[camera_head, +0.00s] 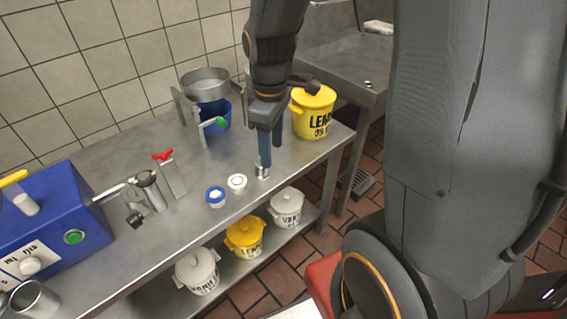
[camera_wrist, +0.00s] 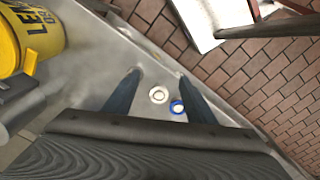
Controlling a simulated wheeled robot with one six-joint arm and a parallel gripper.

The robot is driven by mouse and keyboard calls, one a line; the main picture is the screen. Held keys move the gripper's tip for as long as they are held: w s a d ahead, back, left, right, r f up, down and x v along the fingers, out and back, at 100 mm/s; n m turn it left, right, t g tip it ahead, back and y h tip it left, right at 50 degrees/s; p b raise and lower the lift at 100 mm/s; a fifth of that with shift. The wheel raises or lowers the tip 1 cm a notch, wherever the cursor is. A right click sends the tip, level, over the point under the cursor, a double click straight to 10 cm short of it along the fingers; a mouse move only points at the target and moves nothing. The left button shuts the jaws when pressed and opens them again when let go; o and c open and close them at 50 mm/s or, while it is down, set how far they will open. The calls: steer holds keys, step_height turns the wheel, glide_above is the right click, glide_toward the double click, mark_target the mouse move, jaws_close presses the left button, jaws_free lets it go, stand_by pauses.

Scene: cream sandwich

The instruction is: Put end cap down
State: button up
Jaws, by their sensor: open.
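My gripper (camera_head: 269,158) points down over the front part of the steel table, with its blue fingers apart. The wrist view (camera_wrist: 159,74) shows bare tabletop between the spread fingertips. A small metallic piece (camera_head: 262,172) shows at the tip of the nearer finger; I cannot tell whether it is the end cap or part of the finger. A white ring-shaped part (camera_head: 237,182) lies just left of the gripper, and it also shows in the wrist view (camera_wrist: 158,95).
A yellow lidded pot (camera_head: 314,112) stands right of the gripper. Behind are a blue container (camera_head: 216,118) and a steel pot (camera_head: 205,84). A red-handled fitting (camera_head: 170,174) and a blue machine (camera_head: 50,230) stand left. Several pots sit on the lower shelf (camera_head: 222,266).

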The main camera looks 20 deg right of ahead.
steer(key=s+m, duration=0.7)
steer(key=m, duration=0.2)
steer(key=shift+s+r, duration=0.25)
steer(key=shift+s, duration=0.15)
